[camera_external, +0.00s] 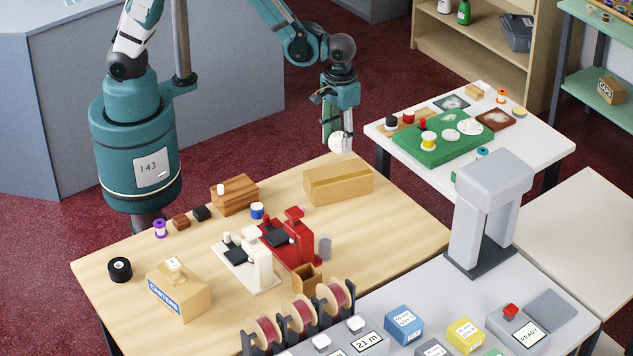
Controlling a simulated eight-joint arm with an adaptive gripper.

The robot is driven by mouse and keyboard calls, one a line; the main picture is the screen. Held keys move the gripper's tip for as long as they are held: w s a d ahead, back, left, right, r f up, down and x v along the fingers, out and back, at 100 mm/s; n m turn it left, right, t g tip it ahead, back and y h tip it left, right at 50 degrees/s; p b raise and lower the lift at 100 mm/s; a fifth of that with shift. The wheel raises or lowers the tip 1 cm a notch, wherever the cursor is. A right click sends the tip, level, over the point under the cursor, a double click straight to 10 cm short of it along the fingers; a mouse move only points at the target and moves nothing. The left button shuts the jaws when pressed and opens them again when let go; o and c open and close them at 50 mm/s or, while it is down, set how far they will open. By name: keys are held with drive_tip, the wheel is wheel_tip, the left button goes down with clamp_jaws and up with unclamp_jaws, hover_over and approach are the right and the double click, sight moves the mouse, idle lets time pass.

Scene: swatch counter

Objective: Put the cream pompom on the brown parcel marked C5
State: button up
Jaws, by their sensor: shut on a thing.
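My gripper (339,135) points down and is shut on a round cream pompom (340,144), held in the air near the far edge of the wooden table. Below it on that table lies a long light-brown parcel (338,185); the pompom appears apart from it. A darker brown box (235,197) with a small pale piece on top stands to its left.
The wooden table (400,235) also carries a red stamp press (290,240), a cream press (260,268), ribbon spools and small spools. A white table (540,150) at right holds a green board (408,151). A grey arch-shaped machine (487,205) stands at front right.

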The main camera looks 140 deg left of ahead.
sight(339, 133)
drive_tip(key=shift+f, duration=1.45)
drive_tip(key=shift+f, duration=0.1)
drive_tip(key=shift+f, duration=2)
drive_tip(key=shift+f, duration=0.15)
drive_tip(key=o, duration=0.7)
drive_tip(key=shift+o, duration=0.2)
drive_tip(key=shift+r, duration=6.2)
